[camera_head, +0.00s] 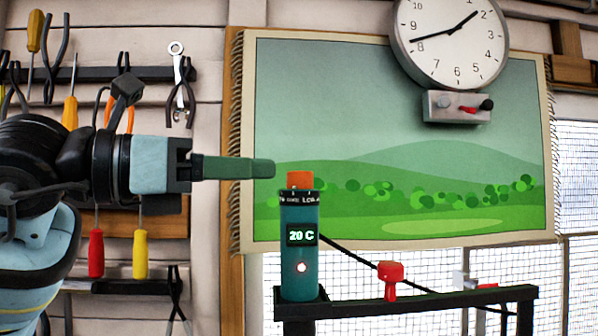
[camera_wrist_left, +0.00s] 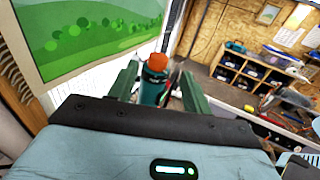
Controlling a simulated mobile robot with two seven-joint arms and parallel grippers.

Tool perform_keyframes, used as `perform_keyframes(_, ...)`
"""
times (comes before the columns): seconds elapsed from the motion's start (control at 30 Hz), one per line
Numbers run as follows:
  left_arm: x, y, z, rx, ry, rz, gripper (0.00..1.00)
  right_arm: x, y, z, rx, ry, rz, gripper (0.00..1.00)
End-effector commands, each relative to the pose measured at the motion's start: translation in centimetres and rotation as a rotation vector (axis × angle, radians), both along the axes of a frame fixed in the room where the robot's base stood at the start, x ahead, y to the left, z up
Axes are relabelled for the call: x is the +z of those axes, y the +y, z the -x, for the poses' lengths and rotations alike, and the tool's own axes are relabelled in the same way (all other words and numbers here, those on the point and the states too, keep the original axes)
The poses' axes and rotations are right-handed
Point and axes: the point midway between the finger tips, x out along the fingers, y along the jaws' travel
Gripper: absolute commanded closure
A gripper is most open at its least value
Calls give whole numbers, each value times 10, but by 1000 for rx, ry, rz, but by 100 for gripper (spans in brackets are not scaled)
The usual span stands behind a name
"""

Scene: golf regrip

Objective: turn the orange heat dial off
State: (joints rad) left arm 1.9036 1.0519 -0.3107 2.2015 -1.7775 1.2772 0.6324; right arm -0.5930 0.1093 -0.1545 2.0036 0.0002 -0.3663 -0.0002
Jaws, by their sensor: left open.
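The orange heat dial (camera_head: 300,179) sits on top of a teal heater (camera_head: 299,235) that stands upright on a dark rail. The heater's screen reads 20 C, and a small light glows below it. My left gripper (camera_head: 262,168) comes in from the left with its fingertips near the dial's left side, at about its height. In the left wrist view, the dial (camera_wrist_left: 157,61) shows beyond and between the two green fingers of the open left gripper (camera_wrist_left: 158,80), with nothing held. Whether the fingers touch the dial cannot be told. My right gripper is not in view.
The dark rail (camera_head: 430,302) carries a red clamp-like part (camera_head: 391,278) right of the heater. A black cord runs behind. A landscape tapestry (camera_head: 400,150) and a clock (camera_head: 448,40) hang behind. Tools hang on the left wall. A shelf with bins (camera_wrist_left: 250,68) stands farther off.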

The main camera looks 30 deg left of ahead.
Motion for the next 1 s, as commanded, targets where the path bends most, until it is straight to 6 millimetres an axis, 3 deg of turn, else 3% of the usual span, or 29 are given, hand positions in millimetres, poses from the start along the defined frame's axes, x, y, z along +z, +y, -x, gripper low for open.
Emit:
perform_keyframes(0.5,1,-34,-56,-2,0,0,51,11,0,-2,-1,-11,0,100)
perform_keyframes(0.93,0,-39,-66,-1,0,0,51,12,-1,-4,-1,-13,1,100)
perform_keyframes(1.0,0,-39,-66,-1,0,0,59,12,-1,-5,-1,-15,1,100)
